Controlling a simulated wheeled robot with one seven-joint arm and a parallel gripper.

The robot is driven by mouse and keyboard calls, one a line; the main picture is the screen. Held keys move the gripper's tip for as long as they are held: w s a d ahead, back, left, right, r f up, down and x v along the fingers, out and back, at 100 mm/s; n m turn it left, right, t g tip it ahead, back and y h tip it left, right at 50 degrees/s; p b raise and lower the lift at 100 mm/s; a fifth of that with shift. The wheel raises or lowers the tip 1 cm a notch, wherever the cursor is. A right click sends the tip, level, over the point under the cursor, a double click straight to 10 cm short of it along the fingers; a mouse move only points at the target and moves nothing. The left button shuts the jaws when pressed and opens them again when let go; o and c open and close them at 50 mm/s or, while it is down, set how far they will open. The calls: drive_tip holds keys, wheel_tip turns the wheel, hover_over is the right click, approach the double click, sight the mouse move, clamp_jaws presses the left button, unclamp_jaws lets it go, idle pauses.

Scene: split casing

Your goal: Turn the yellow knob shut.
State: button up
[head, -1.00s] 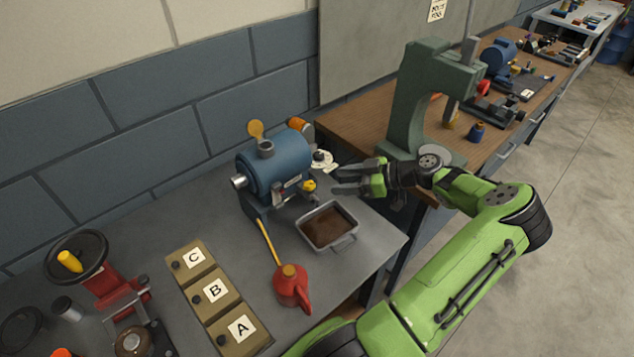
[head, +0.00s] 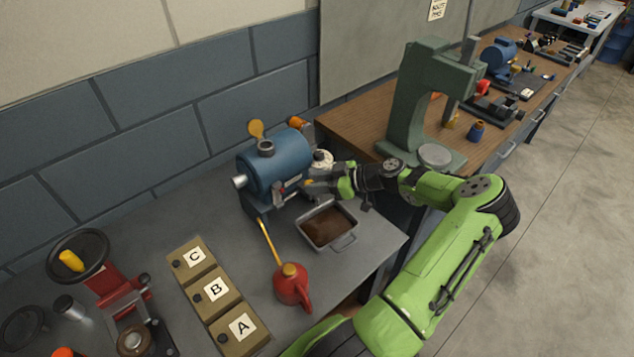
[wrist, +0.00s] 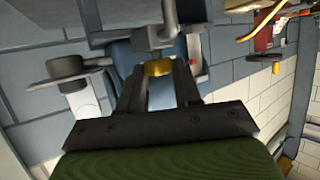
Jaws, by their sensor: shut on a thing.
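The yellow knob (wrist: 158,68) sits between the two dark fingers of my gripper (wrist: 160,80) in the wrist view, and the fingers are shut on it. In the head view my gripper (head: 312,183) reaches from the right to the front of the blue casing (head: 272,165), and its fingers mostly hide the knob there. The grey fitting (wrist: 152,38) that the knob sits on shows just beyond it in the wrist view. How far the knob is turned cannot be told.
A grey pan (head: 352,240) with brown contents stands below my gripper. A red oil can (head: 292,288) with a long yellow spout stands in front of the casing. Boxes lettered A, B and C (head: 216,290) lie to the left. A green press (head: 412,110) stands behind my arm.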

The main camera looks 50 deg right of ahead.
drive_tip(key=shift+c, duration=0.5)
drive_tip(key=m+h+b, duration=0.2)
drive_tip(key=h, duration=0.1)
drive_tip(key=a+m+t+h+b, duration=0.1)
drive_tip(key=m+h+b, duration=0.2)
drive_tip(key=shift+s+a+f, duration=0.1)
drive_tip(key=shift+f, duration=0.05)
drive_tip(key=m+h+b, duration=0.3)
drive_tip(key=shift+a, duration=0.25)
drive_tip(key=shift+m+h+b, duration=0.5)
drive_tip(key=shift+h, duration=0.1)
drive_tip(key=shift+r, duration=0.2)
drive_tip(key=o, duration=1)
